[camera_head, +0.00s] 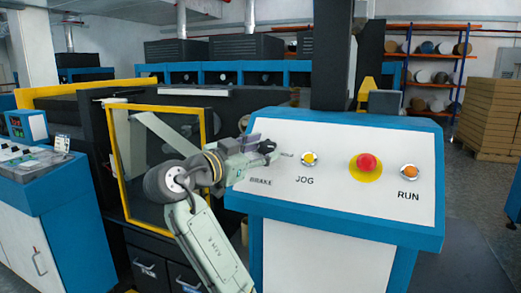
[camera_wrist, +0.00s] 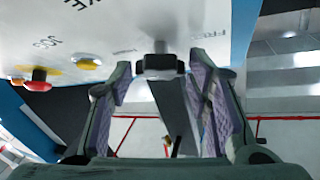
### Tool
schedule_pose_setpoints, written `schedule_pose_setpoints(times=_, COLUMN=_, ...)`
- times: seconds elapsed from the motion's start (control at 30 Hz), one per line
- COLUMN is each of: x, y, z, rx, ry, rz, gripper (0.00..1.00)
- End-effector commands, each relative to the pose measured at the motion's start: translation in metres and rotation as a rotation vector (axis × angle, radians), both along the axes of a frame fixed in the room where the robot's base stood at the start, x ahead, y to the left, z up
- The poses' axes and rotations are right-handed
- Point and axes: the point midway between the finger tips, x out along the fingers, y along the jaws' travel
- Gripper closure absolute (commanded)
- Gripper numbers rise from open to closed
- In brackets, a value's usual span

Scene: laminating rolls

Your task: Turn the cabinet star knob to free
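The star knob (camera_wrist: 160,64) is a black knob on a pale shaft, standing out from the white sloped panel (camera_head: 340,200). In the wrist view it shows between the two fingertips of my gripper (camera_wrist: 158,75), with a visible gap on the left and a smaller one on the right. My gripper is open; I cannot tell whether a finger touches the knob. A small "FREE" label is on the panel right of the knob in the wrist view. In the head view my gripper (camera_head: 262,147) is at the panel's left end, above the "BRAKE" label, and largely hides the knob.
Right of my gripper on the panel are a yellow JOG button (camera_head: 309,158), a red mushroom button (camera_head: 366,163) on a yellow base and an orange RUN button (camera_head: 409,171). A yellow-framed machine guard (camera_head: 157,106) stands left, behind my arm.

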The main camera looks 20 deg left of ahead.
Motion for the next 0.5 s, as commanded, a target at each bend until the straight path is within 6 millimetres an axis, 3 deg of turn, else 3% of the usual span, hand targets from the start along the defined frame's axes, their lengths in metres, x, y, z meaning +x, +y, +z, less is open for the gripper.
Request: schedule_pose_setpoints(times=0.5, x=-0.0003, y=0.0001, z=0.0003, rx=0.0, ry=0.0, rz=0.0, gripper=0.92)
